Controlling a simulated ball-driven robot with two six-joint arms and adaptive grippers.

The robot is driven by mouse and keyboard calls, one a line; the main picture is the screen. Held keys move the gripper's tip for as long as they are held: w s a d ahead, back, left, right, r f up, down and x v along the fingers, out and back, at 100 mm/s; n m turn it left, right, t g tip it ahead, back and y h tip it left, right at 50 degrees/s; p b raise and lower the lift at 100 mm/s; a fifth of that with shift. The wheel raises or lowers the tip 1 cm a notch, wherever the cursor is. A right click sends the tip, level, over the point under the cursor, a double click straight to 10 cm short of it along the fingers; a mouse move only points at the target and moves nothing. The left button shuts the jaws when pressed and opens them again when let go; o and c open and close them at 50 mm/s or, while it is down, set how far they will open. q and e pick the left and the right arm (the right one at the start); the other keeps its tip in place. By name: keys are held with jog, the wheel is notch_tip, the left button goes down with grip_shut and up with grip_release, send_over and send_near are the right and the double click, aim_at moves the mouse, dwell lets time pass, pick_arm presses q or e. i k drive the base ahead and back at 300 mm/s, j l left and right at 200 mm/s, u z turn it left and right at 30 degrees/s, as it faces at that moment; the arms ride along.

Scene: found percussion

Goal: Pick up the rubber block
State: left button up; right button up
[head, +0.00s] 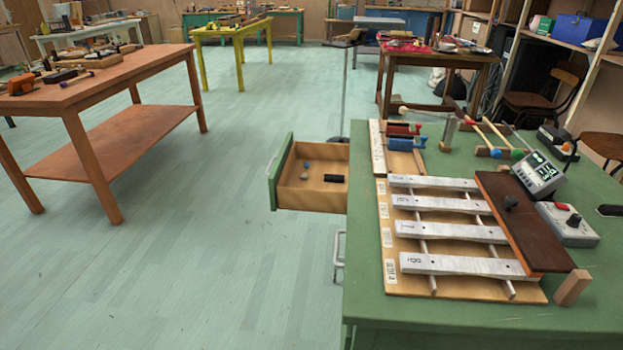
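A small black block (334,178) lies flat in the open wooden drawer (298,194) on the left side of the green table (470,322). It looks like the rubber block, but I cannot tell its material from here. Two small grey-blue round pieces (304,176) lie to its left in the drawer. Neither of my grippers is in view.
Metal bars (458,265) on a wooden frame, a dark brown board (522,222) and a meter (538,176) cover much of the green tabletop. A drawer handle (338,256) sticks out below. An orange-brown table (128,72) stands left. Pale floor between is clear.

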aim_at(328, 178)
jog(key=i+j, duration=0.2)
jog(key=i+j+z, duration=0.1)
jog(key=j, duration=0.3)
jog(key=i+j, duration=0.3)
jog(key=i+j+z, duration=0.15)
jog(key=j, duration=0.2)
